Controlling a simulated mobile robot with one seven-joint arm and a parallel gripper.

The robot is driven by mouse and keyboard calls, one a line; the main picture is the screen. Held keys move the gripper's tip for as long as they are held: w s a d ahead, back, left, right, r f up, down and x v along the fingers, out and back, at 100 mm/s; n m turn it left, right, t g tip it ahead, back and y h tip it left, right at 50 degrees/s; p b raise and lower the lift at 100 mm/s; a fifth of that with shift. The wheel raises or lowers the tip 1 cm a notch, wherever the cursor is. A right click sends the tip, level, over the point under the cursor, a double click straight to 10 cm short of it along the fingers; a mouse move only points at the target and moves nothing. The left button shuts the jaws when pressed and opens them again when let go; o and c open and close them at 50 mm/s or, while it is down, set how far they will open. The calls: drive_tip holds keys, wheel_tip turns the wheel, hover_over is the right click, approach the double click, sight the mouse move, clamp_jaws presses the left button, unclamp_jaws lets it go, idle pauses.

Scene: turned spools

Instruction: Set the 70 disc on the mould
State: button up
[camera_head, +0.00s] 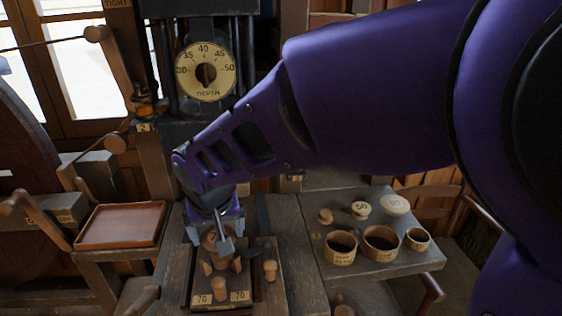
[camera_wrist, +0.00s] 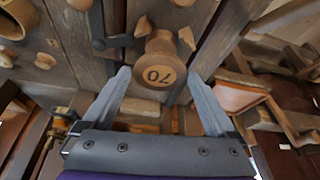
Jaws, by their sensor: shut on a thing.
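In the head view the disc (camera_head: 211,238) is partly covered by a finger. It is above a dark frame (camera_head: 186,292) with several wooden knobbed pieces and two 70 labels on its front edge. This frame seems to be the mould, but I cannot tell for sure. Whether the disc touches what is under it is hidden.
A press with a depth dial (camera_head: 206,72) stands behind. A reddish tray (camera_head: 121,224) is at left. On the right bench are a 50 disc (camera_head: 361,209), a pale disc (camera_head: 396,205) and three round cups (camera_head: 340,247). A wooden knob (camera_head: 270,270) stands close right of my gripper.

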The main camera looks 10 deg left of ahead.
drive_tip(key=shift+f+b, duration=1.1)
drive_tip(key=shift+f, duration=0.7)
drive_tip(key=shift+f+b, duration=0.35)
drive_tip(key=shift+b, duration=0.05)
drive_tip(key=o, duration=1)
drive_tip(key=shift+c, duration=0.2)
drive_tip(key=shift+r, duration=0.15)
